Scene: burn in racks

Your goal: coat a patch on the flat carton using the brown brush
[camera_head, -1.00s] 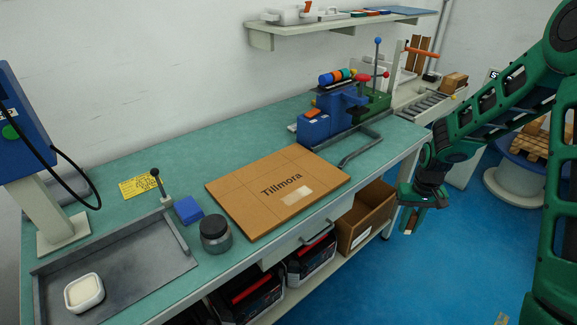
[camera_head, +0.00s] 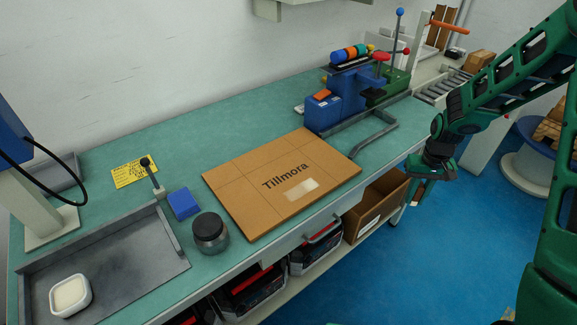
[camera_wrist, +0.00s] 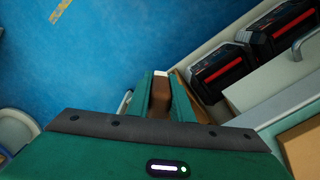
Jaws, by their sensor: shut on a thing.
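The flat carton (camera_head: 262,187), brown and printed "Tillmora", lies on the green bench top with a pale label near its front edge. My gripper (camera_head: 420,190) is off the bench's front right side, over the blue floor, apart from the carton. In the wrist view my gripper (camera_wrist: 160,90) is shut on the brown brush (camera_wrist: 161,97), a brown block with a light tip, between its green fingers. A corner of the carton (camera_wrist: 302,150) shows at the lower right of the wrist view.
A dark lidded jar (camera_head: 210,233) and a blue block (camera_head: 184,203) stand left of the carton. A grey tray (camera_head: 120,270) holds a white dish (camera_head: 70,296). A blue vise-like machine (camera_head: 345,100) stands behind the carton. An open cardboard box (camera_head: 375,205) sits on the shelf below.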

